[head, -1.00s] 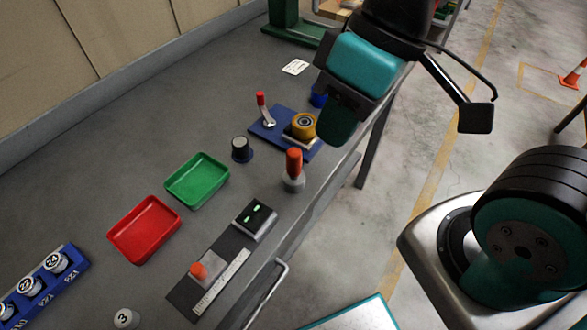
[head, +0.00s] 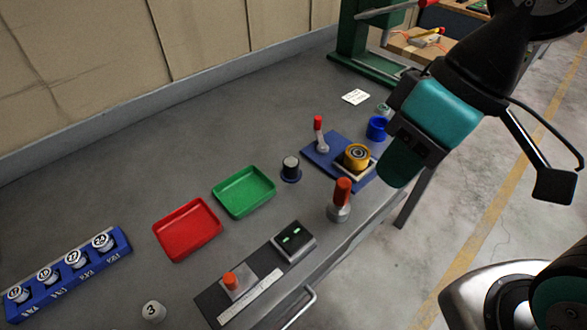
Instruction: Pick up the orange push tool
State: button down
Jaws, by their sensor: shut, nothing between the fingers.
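The orange push tool (head: 342,192) appears to be the upright orange handle in a round grey base near the bench's front edge.
Green (head: 244,208) and red (head: 187,230) trays, a black knob (head: 290,169) and a blue rack (head: 117,240) lie left. A box with green lights (head: 293,240) is nearby.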

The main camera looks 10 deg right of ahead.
aim_at(339, 207)
jog(key=z, duration=2.15)
jog(key=k, duration=1.1)
jog(key=u, duration=0.95)
